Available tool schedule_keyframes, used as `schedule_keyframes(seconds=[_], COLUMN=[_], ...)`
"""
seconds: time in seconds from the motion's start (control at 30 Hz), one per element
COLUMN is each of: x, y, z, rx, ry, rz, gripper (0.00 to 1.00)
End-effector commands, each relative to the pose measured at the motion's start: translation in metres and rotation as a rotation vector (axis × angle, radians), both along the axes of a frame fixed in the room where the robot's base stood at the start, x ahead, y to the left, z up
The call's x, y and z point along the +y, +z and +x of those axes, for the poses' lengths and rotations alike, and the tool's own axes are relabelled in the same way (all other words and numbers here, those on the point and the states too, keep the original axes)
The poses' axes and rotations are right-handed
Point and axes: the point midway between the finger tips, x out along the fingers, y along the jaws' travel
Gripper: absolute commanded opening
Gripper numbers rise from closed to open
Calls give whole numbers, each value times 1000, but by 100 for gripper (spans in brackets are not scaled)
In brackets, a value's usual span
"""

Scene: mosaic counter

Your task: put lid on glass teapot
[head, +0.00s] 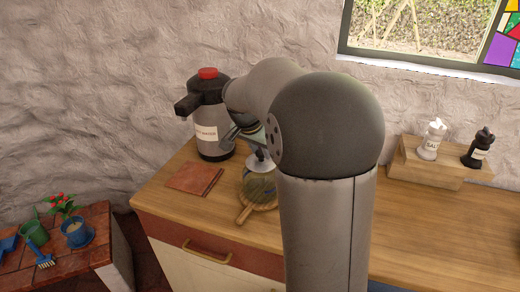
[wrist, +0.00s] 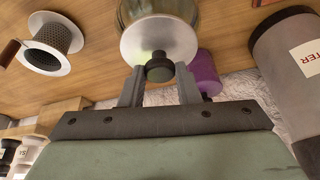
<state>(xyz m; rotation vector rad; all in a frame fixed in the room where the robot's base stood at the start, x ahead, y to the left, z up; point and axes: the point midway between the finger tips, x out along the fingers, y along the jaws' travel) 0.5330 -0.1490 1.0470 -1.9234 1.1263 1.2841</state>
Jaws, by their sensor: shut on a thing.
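The lid (wrist: 150,42) is a pale disc with a dark knob (wrist: 160,68). My gripper (wrist: 159,72) is shut on the knob, with one finger on each side of it. The glass teapot (wrist: 180,8) shows just beyond the lid in the wrist view. In the head view the teapot (head: 260,188) stands on a round wooden board with a handle (head: 244,215). The lid (head: 263,164) is at the teapot's top there, under my gripper (head: 258,150). I cannot tell whether the lid touches the rim. My arm hides part of the teapot and board.
A grey and black dispenser with a red cap (head: 208,115) stands close behind, left of the teapot. A reddish-brown flat square (head: 193,178) lies left of the board. Salt and pepper shakers (head: 432,140) stand on a wooden stand at right. A grey dripper (wrist: 52,42) and purple object (wrist: 206,73) are nearby.

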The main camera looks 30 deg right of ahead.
Motion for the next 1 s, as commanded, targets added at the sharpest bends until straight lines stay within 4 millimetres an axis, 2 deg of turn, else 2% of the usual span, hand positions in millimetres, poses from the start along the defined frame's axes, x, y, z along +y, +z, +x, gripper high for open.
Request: schedule_keyframes(seconds=[0.97, 1.0], x=[0, 0], y=[-1, -1], z=[0, 0], rx=[-1, -1], ry=[0, 0], rz=[0, 0], gripper=[6, 35])
